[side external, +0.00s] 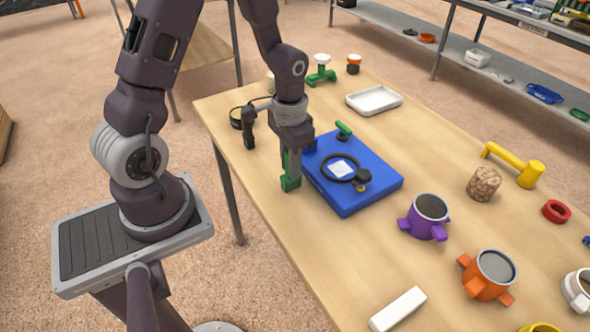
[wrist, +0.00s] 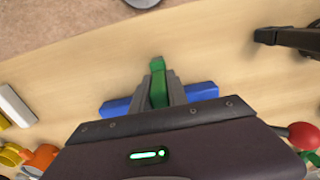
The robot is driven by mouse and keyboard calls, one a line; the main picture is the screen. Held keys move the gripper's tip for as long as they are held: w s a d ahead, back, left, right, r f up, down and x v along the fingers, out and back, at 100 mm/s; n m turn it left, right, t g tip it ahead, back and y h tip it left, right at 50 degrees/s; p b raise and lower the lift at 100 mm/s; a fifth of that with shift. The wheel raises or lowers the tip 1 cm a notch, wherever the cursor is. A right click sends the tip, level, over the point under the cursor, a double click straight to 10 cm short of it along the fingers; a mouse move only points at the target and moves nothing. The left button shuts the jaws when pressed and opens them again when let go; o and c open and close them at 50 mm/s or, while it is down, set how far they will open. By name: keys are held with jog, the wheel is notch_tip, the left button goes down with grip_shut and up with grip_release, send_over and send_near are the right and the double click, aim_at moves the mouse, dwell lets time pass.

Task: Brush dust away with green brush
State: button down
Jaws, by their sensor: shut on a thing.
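My gripper (side external: 290,153) is shut on a green brush (side external: 290,182), which hangs upright with its block-like lower end down beside the left edge of the blue platform (side external: 345,205). I cannot tell whether the lower end touches the table. In the wrist view the green brush (wrist: 158,82) shows between the fingers (wrist: 159,88), with parts of the blue platform (wrist: 203,91) on both sides. On the platform lie a white square (side external: 341,169), a black ring with a handle (side external: 361,180) and a small green-handled piece (side external: 344,130). No dust can be made out.
The purple mold (side external: 428,218) and orange mold (side external: 488,276) stand right of the platform. A white tray (side external: 374,100) lies behind it. A black tool (side external: 249,125) stands left of my gripper. A white block (side external: 397,310) lies near the front edge. The table between block and platform is bare.

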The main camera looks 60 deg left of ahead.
jog(key=shift+w+a+f, duration=0.1)
jog(key=shift+a, duration=1)
jog(key=shift+d, duration=7.8)
jog(key=shift+a, duration=5.9)
jog(key=shift+a+f, duration=0.1)
jog(key=shift+a, duration=1.8)
notch_tip(320, 180, up, 7)
